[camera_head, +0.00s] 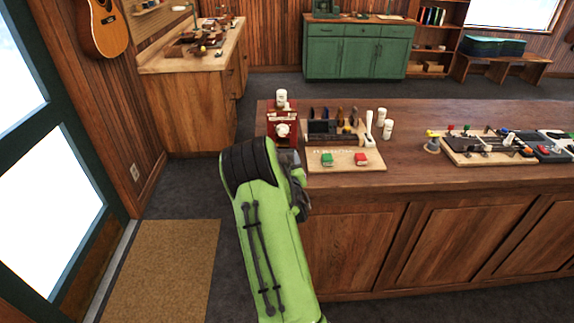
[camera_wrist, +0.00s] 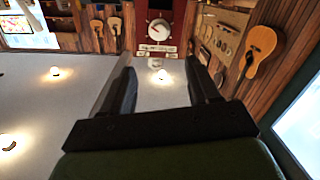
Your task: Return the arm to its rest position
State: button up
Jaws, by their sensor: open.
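My green arm rises from the bottom of the head view, with its dark joint by the left end of the wooden counter (camera_head: 450,178). My gripper is mostly hidden behind that joint in the head view. In the wrist view my gripper (camera_wrist: 160,75) shows two dark fingers spread apart with nothing between them. A red device with a white dial (camera_wrist: 160,28) is seen beyond the fingertips; whether they touch is unclear. The same red device (camera_head: 282,115) stands on the counter's left end in the head view, just beyond my arm.
A wooden board with a green and a red block (camera_head: 345,167) lies near the arm. White bottles (camera_head: 387,130) and a tool tray (camera_head: 490,150) stand farther right. A doormat (camera_head: 165,270) lies left of my arm. A workbench (camera_head: 190,62) and green cabinet (camera_head: 355,52) stand behind.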

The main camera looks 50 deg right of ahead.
jog(key=shift+s+a, duration=0.1)
jog(key=s+a+r+n+g+y, duration=0.1)
jog(key=a+r+y, duration=0.35)
jog(key=a, duration=0.75)
jog(key=a+r+g+y, duration=0.1)
jog(key=a+r+y, duration=0.4)
jog(key=a, duration=0.8)
jog(key=s+a+n+g+y, duration=0.1)
jog(key=s+a+n+g, duration=0.1)
jog(key=s+a, duration=0.6)
jog(key=s+a+r+n+g+y, duration=0.1)
jog(key=s+a+n+g+y, duration=0.1)
jog(key=s+a, duration=0.5)
jog(key=s+n, duration=0.1)
jog(key=s, duration=0.5)
jog(key=shift+s+a, duration=0.15)
jog(key=shift+a, duration=0.2)
jog(key=shift+r, duration=0.1)
